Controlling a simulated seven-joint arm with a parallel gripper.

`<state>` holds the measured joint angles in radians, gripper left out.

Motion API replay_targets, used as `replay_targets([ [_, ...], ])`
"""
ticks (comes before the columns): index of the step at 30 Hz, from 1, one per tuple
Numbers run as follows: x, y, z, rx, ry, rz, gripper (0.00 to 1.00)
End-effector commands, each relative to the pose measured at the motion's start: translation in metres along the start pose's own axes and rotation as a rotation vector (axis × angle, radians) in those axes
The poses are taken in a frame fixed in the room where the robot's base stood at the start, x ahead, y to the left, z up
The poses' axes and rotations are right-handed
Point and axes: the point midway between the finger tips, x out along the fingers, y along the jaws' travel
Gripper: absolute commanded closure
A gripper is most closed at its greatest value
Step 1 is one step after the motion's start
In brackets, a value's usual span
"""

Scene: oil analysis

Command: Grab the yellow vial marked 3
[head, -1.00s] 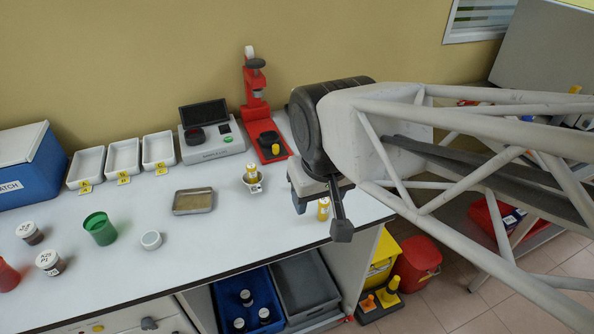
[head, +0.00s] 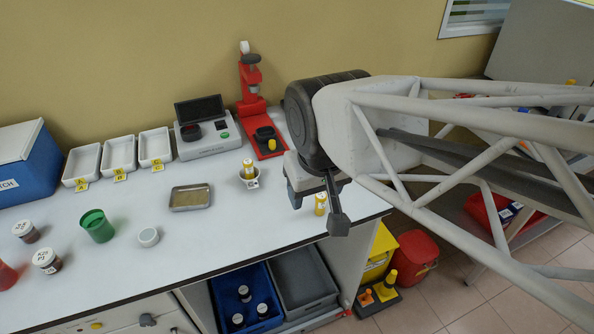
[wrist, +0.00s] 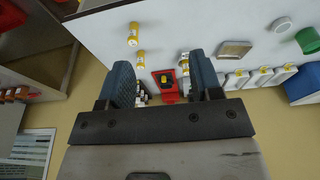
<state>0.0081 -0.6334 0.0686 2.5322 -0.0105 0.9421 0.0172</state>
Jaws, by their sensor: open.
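A yellow vial with a white label (head: 321,204) stands on the white bench near its right front edge. The wrist view shows two yellow vials apart from the cup, one higher up (wrist: 133,34) and one lower (wrist: 141,57), near the left finger; the head view shows only one there. No number can be read on any vial. My gripper (wrist: 163,74) is open and empty, above the bench's right end; in the head view it is close to the front-edge vial.
A red press (head: 252,85) and a grey instrument (head: 203,130) stand at the back. A metal tray (head: 190,197), a white lid (head: 148,237) and a green cup (head: 97,226) lie left. The bench's right edge is close to my gripper.

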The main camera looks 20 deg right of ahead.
Motion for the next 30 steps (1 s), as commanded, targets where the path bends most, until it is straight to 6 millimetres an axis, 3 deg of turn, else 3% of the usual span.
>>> replay_targets([
  [8, 0.003, 0.003, 0.001, -0.022, -0.002, 0.018, 0.41],
  [14, 0.016, 0.017, 0.005, -0.136, -0.014, 0.105, 0.41],
  [30, 0.079, 0.078, 0.005, -0.847, -0.121, 0.554, 0.41],
])
